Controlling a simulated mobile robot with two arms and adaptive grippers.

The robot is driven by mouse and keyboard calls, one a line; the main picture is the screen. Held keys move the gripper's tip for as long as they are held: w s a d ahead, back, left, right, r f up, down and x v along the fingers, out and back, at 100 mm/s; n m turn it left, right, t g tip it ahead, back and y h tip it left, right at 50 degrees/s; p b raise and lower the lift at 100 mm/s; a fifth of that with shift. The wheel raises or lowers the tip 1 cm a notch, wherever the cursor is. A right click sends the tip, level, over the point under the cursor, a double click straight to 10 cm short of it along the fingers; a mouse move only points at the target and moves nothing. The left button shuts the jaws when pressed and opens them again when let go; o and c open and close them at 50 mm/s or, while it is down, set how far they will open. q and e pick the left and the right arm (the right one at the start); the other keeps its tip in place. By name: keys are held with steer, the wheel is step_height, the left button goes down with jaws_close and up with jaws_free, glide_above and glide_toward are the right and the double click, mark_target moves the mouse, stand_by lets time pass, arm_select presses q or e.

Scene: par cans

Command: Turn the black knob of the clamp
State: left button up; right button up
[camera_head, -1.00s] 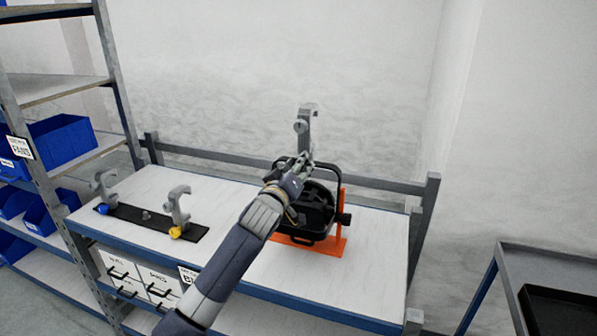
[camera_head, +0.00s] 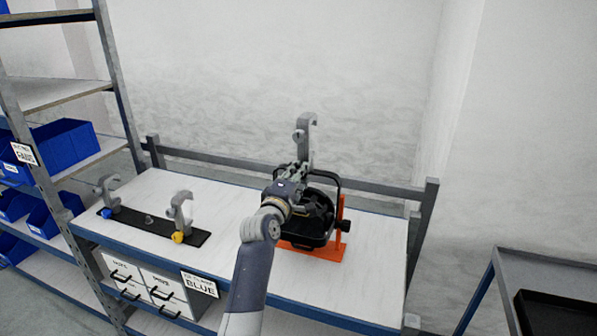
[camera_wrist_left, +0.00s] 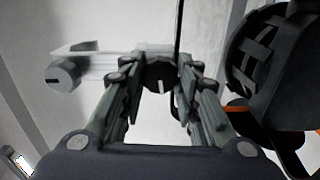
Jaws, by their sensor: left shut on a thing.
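The grey hook clamp (camera_head: 307,130) stands upright on top of the black par can (camera_head: 318,215), which sits in an orange stand (camera_head: 325,252). In the left wrist view the clamp (camera_wrist_left: 118,62) lies across the picture, with a round grey knob (camera_wrist_left: 63,76) at its left. The black knob (camera_wrist_left: 160,75) with a white mark sits between the two fingertips of my left gripper (camera_wrist_left: 160,88). In the head view my left gripper (camera_head: 299,172) is at the clamp's lower part and hides the black knob. It is shut on the knob. My right gripper is not in view.
A dark strip (camera_head: 150,232) at the bench's left holds two more grey clamps (camera_head: 179,212), one with a yellow knob, one with a blue knob. The bench top (camera_head: 235,205) between is clear. Shelves with blue bins (camera_head: 62,143) stand left; a cart (camera_head: 545,275) stands right.

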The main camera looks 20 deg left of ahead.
arm_select(q)
steer(key=shift+n+p, duration=0.5)
steer(key=shift+n, duration=0.7)
steer(key=o, duration=1.1)
